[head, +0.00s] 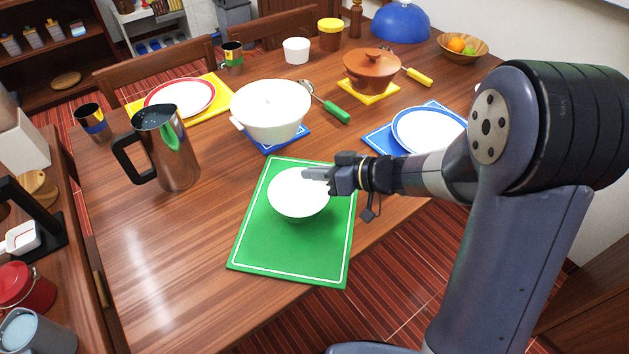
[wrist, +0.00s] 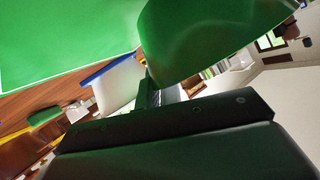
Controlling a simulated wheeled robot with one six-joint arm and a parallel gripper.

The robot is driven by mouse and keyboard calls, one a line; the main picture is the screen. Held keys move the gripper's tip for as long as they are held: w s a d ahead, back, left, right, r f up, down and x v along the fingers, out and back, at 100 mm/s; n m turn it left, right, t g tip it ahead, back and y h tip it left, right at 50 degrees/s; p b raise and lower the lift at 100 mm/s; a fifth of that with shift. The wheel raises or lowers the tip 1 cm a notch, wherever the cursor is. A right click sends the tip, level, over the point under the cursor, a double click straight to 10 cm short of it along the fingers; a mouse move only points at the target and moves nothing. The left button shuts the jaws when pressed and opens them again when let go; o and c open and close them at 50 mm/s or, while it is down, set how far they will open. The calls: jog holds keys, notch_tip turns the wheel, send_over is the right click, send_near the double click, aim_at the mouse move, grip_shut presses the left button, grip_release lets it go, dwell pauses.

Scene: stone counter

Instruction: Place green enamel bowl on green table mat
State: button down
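The enamel bowl (head: 298,198) looks white inside in the head view, and its green outer wall (wrist: 205,40) fills the top of the wrist view. It is upright over the middle of the green table mat (head: 285,255), which also shows at upper left in the wrist view (wrist: 60,40). I cannot tell whether its base touches the mat. My gripper (head: 318,174) reaches in from the right and is shut on the bowl's far right rim. The fingertips are partly hidden in the wrist view (wrist: 150,92).
A metal pitcher (head: 177,165) stands left of the mat. A white pot (head: 270,105) on a blue mat is just behind. A plate (head: 428,130) on a blue mat lies behind my arm. The wooden table is clear at front left.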

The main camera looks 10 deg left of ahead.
notch_tip(320, 180, down, 2)
jog(key=shift+r, duration=0.1)
jog(key=c, duration=1.6)
grip_release()
jog(key=shift+d+r, duration=0.25)
jog(key=shift+d, duration=0.15)
jog(key=p+v, duration=0.2)
jog(key=v, duration=0.9)
